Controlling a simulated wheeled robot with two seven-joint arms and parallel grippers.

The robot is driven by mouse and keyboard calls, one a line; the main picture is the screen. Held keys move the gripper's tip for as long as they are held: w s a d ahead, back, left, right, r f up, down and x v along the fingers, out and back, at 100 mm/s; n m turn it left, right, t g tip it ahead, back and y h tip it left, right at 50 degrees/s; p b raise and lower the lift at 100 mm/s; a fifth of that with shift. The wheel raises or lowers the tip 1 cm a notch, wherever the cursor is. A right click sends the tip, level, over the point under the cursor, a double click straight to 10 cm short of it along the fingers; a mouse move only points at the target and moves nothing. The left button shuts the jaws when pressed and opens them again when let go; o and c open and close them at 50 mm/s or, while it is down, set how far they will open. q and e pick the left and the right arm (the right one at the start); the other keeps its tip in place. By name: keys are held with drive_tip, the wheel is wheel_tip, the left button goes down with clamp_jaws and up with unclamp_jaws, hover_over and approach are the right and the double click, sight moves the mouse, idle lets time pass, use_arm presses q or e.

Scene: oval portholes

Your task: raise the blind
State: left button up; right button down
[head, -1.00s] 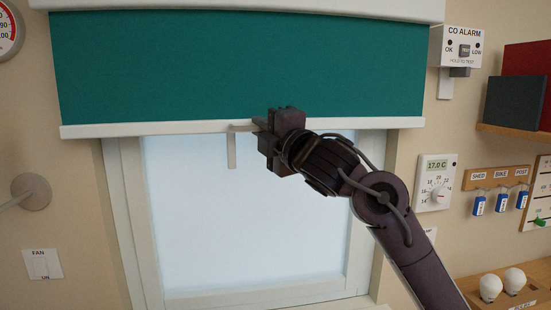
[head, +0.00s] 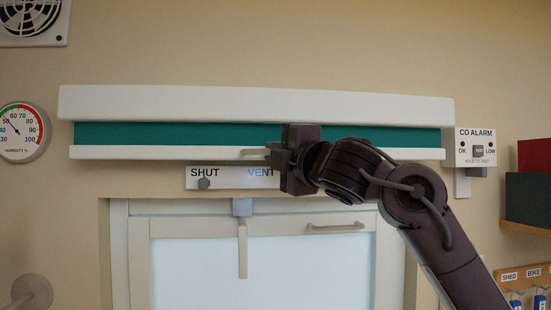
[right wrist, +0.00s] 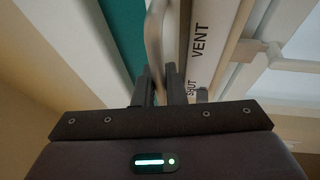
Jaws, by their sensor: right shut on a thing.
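The teal blind (head: 190,135) is a narrow strip in the head view, between its white top box (head: 250,104) and its white bottom rail (head: 120,153). My right gripper (head: 274,154) is at the middle of the bottom rail. In the right wrist view its fingers (right wrist: 158,88) are shut on a pale curved handle (right wrist: 155,35) beside the teal cloth (right wrist: 121,30). My gripper hides part of the rail. My left gripper is not in view.
A SHUT/VENT slider plate (head: 222,178) is just below the rail. Below it is the uncovered window (head: 300,270) with a latch (head: 242,250). A CO alarm (head: 475,148) is at right, a humidity dial (head: 20,132) at left.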

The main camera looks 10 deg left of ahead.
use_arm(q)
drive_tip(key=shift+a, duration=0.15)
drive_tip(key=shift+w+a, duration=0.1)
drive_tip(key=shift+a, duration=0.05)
use_arm(e)
drive_tip(key=c, duration=1.5)
unclamp_jaws()
